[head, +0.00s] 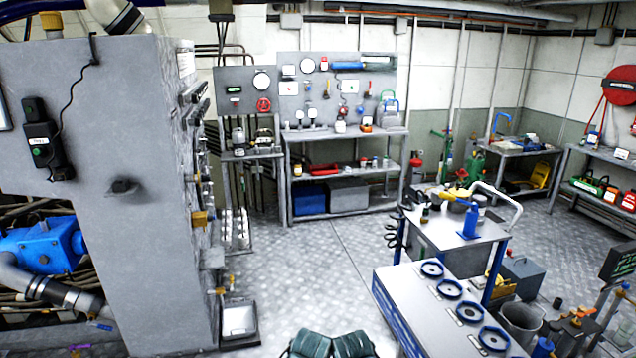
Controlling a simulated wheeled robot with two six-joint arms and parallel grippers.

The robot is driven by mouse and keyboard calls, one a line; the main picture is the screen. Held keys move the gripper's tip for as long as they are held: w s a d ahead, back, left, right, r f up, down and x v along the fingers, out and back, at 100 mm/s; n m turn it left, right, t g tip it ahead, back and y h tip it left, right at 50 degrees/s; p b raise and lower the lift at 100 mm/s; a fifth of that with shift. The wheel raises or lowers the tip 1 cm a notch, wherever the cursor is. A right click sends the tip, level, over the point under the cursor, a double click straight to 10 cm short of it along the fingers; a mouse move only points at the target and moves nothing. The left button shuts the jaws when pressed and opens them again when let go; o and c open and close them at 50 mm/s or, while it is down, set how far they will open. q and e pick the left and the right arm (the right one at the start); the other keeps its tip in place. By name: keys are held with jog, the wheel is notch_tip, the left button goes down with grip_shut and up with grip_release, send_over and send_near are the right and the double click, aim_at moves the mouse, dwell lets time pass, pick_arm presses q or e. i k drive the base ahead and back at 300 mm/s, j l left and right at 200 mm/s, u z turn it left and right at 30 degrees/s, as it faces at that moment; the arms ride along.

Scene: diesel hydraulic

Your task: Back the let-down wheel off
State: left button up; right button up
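Several dark blue-rimmed handwheels stand in a row on a pale bench (395,285) at the lower right, among them a far wheel (432,269) and a near wheel (494,338). Small labels sit beside them, too small to read. A small red handwheel (264,105) is on the grey gauge panel at the back. I cannot tell which wheel is the let-down wheel. Neither of my grippers shows in the head view.
A large grey cabinet (110,200) fills the left. A tool trolley (455,232) stands behind the wheel bench. A bucket (521,322) is at its right. A dark green padded object (330,344) lies at the bottom edge. The middle floor (310,265) is clear.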

aim_at(264, 105)
jog(key=i, duration=5.35)
jog(key=i+l+u, duration=0.2)
jog(key=i, duration=0.5)
jog(key=i+u, duration=0.2)
jog(key=u, duration=0.25)
jog(key=i+l+u, duration=0.1)
jog(key=i+u, duration=0.15)
jog(key=u, duration=0.2)
jog(key=i+l+u, duration=0.2)
jog(key=u, duration=0.25)
jog(key=z, duration=1.7)
